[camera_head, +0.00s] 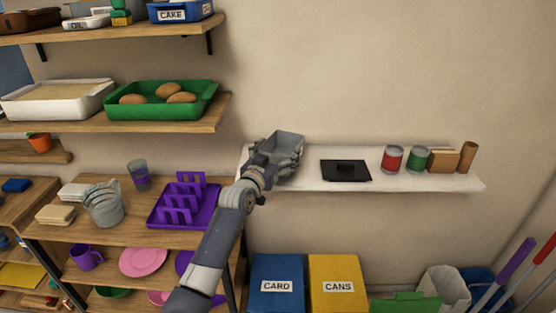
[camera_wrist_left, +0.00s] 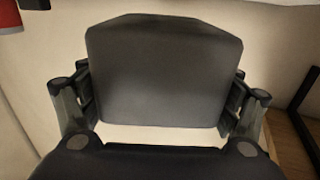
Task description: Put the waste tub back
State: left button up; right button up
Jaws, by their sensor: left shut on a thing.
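The grey waste tub (camera_head: 288,141) is at the left end of the white wall shelf (camera_head: 310,184) in the head view. My left gripper (camera_head: 276,160) is shut on it. In the left wrist view the tub (camera_wrist_left: 163,75) fills the middle, between the two fingers of my left gripper (camera_wrist_left: 160,105). The head view does not show clearly whether the tub touches the shelf. A flat black piece with a raised middle, perhaps a lid (camera_head: 346,171), lies on the shelf right of the tub. My right gripper is not in view.
A red can (camera_head: 392,159), a green can (camera_head: 417,160), a brown block (camera_head: 443,160) and a brown cylinder (camera_head: 468,157) stand on the shelf's right half. Blue CARD (camera_head: 276,272) and yellow CANS (camera_head: 337,272) bins stand below. A purple rack (camera_head: 183,207) is at left.

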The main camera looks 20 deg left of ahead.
pick_arm(q)
jog(key=shift+f, duration=1.45)
jog(key=shift+f, duration=0.15)
jog(key=o, duration=1.2)
jog(key=shift+o, duration=0.2)
jog(key=s+a, duration=0.1)
jog(key=s, duration=1.1)
jog(key=shift+a+b, duration=0.15)
jog(key=shift+b, duration=0.3)
